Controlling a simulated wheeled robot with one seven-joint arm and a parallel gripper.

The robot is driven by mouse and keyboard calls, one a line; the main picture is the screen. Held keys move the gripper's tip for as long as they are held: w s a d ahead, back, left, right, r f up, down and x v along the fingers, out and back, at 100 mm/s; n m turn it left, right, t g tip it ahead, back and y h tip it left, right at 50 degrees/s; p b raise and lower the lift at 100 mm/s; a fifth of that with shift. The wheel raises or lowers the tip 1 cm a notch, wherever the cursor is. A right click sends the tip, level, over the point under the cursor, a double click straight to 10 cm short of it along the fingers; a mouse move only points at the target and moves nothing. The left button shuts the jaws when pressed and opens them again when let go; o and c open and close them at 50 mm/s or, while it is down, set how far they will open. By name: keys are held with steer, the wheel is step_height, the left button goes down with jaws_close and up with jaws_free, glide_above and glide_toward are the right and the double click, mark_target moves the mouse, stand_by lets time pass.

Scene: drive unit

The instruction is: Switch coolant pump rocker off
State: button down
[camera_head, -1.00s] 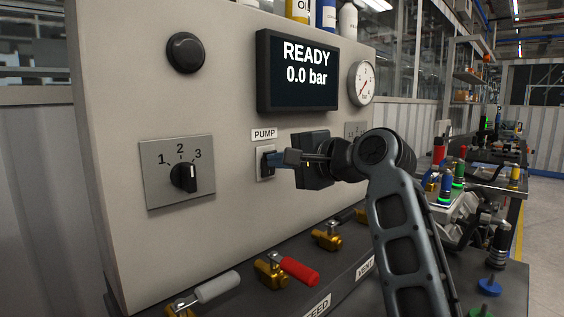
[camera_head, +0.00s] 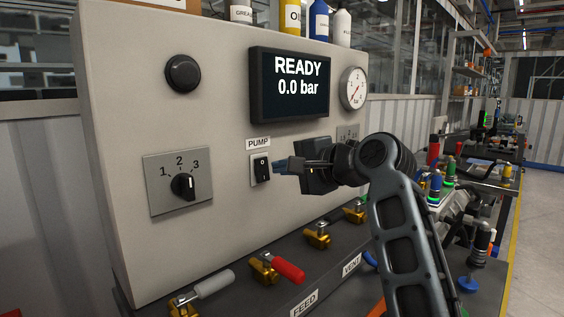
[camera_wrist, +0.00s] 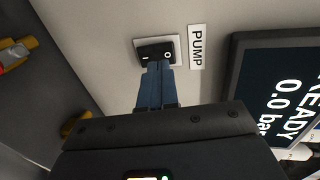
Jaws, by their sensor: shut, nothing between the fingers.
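The pump rocker (camera_head: 262,169) is a small black switch on a light plate on the panel, under the PUMP label (camera_head: 258,143). It also shows in the wrist view (camera_wrist: 157,52), with its two marks visible. In the wrist view the fingertips overlap the lower edge of the rocker. I cannot tell whether they touch it, nor which way the rocker is tilted.
A screen (camera_head: 290,85) reads READY and 0.0 bar. A gauge (camera_head: 354,88) is to its right. A rotary selector (camera_head: 183,186) is at left, a black knob (camera_head: 183,73) above it. Several valves, one with a red handle (camera_head: 288,268), stand below on the ledge.

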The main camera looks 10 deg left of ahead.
steer(key=s+d+r, duration=0.4)
steer(key=s+d, duration=0.1)
steer(key=d, duration=0.2)
steer(key=shift+s+r+b, duration=0.15)
steer(key=shift+r+b, duration=0.1)
steer(key=shift+b, duration=0.15)
